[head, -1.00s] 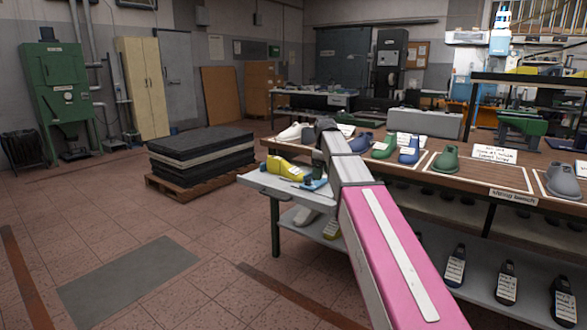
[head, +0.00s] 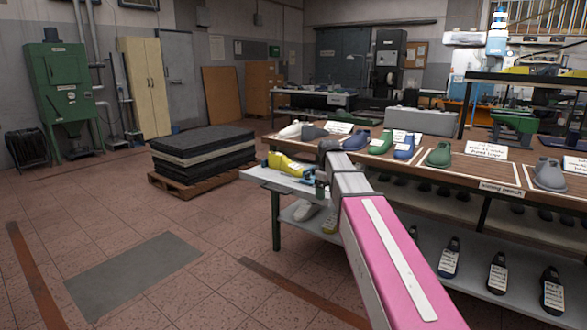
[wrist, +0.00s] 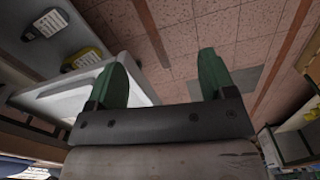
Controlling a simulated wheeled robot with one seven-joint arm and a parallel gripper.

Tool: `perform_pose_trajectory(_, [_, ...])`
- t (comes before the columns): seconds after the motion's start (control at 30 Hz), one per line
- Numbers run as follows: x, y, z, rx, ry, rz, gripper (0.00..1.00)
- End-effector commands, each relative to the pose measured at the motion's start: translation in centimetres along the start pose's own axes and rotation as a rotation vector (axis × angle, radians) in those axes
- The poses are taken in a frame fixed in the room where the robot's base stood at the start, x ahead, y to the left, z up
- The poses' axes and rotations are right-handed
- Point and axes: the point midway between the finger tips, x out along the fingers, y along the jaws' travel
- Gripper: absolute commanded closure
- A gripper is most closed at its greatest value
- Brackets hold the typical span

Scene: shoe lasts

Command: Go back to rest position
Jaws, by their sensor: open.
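My gripper (wrist: 163,78) is open and empty in the wrist view, its two green fingers wide apart with floor and the edge of a white tabletop behind them. In the head view my pink and grey arm reaches forward from the lower right, and its end is low beside the small side table (head: 262,178). A yellow shoe last (head: 284,164) lies on that table with a blue item near it. Several lasts stand on the long bench, including a white one (head: 290,131), a green one (head: 438,155) and a grey one (head: 550,174).
The wooden bench (head: 505,187) fills the right side, with labelled lasts on its lower shelf (head: 470,281). A pallet stack of dark sheets (head: 203,150) stands left of the side table. A green machine (head: 58,88) is far left. The tiled floor at left is open.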

Motion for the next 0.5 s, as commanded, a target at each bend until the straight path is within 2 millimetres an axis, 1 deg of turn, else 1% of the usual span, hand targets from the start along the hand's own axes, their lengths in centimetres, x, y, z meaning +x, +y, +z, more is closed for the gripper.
perform_pose_trajectory(0.03, [1.3,-0.5,0.9,0.022,-0.003,-0.002,0.23])
perform_pose_trajectory(0.17, [4.6,-1.4,2.8,0.097,-0.003,-0.003,0.23])
perform_pose_trajectory(0.27, [8.0,-2.4,4.9,0.177,-0.003,-0.002,0.23])
perform_pose_trajectory(0.3, [9.4,-2.9,5.8,0.214,-0.004,-0.003,0.23])
perform_pose_trajectory(0.4, [12.8,-4.2,8.1,0.303,-0.003,-0.002,0.23])
perform_pose_trajectory(0.47, [14.7,-5.1,9.5,0.357,-0.003,-0.002,0.23])
perform_pose_trajectory(0.5, [15.8,-5.7,10.5,0.393,-0.003,-0.002,0.23])
